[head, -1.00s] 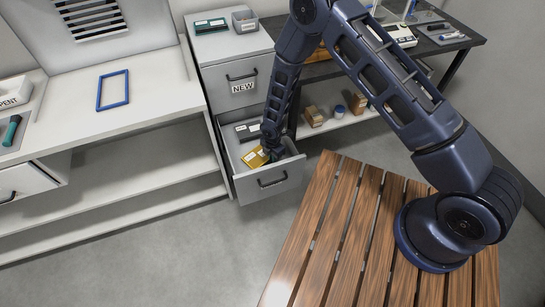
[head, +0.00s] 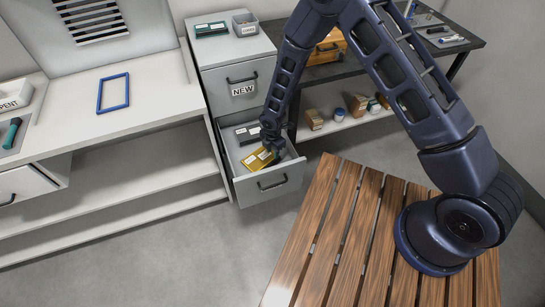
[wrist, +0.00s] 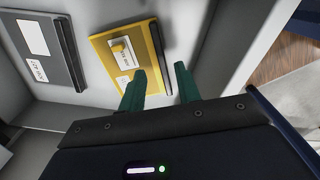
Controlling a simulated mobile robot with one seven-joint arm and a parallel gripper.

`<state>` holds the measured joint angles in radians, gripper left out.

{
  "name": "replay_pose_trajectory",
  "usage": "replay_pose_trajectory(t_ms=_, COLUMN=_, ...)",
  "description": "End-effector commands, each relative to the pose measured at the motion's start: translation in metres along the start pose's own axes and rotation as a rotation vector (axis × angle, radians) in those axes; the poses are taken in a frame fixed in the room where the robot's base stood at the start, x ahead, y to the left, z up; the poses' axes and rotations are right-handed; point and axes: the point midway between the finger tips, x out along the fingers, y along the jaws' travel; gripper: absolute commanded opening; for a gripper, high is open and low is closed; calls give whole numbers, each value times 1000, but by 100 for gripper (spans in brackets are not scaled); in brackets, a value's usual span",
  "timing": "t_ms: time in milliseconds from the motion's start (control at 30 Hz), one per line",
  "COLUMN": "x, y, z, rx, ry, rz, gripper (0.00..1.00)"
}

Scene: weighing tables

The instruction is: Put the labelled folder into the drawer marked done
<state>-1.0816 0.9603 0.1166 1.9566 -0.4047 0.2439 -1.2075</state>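The yellow folder (head: 258,159) with white labels lies in the open lower drawer (head: 270,184) of the grey cabinet. It also shows in the wrist view (wrist: 148,62), with a small yellow tab on its label. A dark grey folder (wrist: 38,45) lies beside it, apart. My gripper (wrist: 160,69) is open, its two green fingers apart with nothing between them. The fingertips are just off the yellow folder's lower right edge in the wrist view. In the head view my gripper (head: 272,152) is over the drawer and hides part of it. No marking is readable on the open drawer.
The shut upper drawer marked NEW (head: 242,88) is above the open one. A dark green folder (head: 211,29) and a grey bin (head: 245,24) are on the cabinet top. A white bench (head: 160,80) with a blue frame (head: 113,92) is at left, a slatted wooden table (head: 335,235) in front.

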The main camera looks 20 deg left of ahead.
Motion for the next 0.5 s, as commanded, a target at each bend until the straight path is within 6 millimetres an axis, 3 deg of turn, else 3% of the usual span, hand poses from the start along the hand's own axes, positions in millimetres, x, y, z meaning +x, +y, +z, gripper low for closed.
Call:
replay_pose_trajectory(t_ms=233, x=-38, y=1, z=0, rx=2, ry=1, rz=2, gripper=33)
replay_pose_trajectory(t_ms=500, x=-54, y=0, z=0, rx=2, ry=0, rz=0, gripper=33)
